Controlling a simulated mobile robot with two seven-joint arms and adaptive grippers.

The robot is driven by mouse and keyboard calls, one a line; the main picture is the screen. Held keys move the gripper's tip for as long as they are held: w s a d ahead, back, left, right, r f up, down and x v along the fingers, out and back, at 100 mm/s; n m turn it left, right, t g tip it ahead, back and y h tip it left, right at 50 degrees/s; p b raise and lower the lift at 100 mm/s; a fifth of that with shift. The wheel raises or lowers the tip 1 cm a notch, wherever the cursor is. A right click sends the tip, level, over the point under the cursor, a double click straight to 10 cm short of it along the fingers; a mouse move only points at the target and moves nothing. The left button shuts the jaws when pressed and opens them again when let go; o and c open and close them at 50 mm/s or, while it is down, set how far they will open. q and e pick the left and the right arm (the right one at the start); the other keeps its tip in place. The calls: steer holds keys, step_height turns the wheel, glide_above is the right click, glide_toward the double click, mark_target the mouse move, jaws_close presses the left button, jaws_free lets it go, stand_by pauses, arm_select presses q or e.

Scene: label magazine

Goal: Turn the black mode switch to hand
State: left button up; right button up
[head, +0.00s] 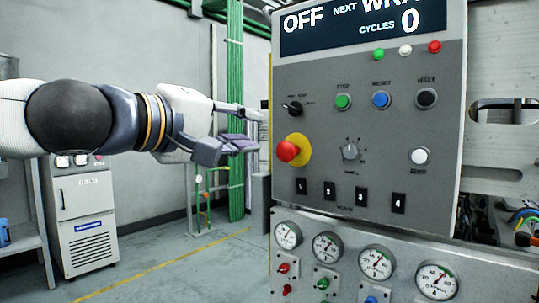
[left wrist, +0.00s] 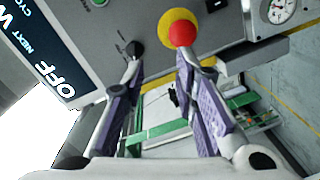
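The black mode switch (head: 293,108) is a small knob at the upper left of the grey control panel, and its pointer is turned toward the left. My left gripper (head: 258,131) is open and empty, just left of the panel, with its fingers pointing at it. In the left wrist view the switch (left wrist: 135,48) shows just beyond the tip of the left-hand finger, not between the fingers. I cannot tell whether they touch. The labels around the switch are too small to read surely. My right gripper is not in view.
A red emergency button (head: 288,151) on a yellow disc sits just below the switch; the other finger is close to it in the left wrist view. Push buttons, a rotary dial (head: 350,151) and gauges (head: 327,247) fill the panel. The display (head: 360,22) reads OFF.

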mark_target(289, 109)
arm_select(q)
steer(key=shift+t, duration=0.3)
steer(key=w+d+r, duration=0.1)
steer(key=w+d, duration=0.1)
steer(key=w, duration=0.1)
steer(key=w+d+r, duration=0.1)
steer(key=w+d, duration=0.1)
steer(key=w+d+r, duration=0.1)
steer(key=w+d, duration=0.1)
steer(key=w, duration=0.1)
steer(key=shift+w+d+r, duration=0.15)
steer(key=shift+w+r, duration=0.2)
steer(key=shift+r, duration=0.05)
jaws_close()
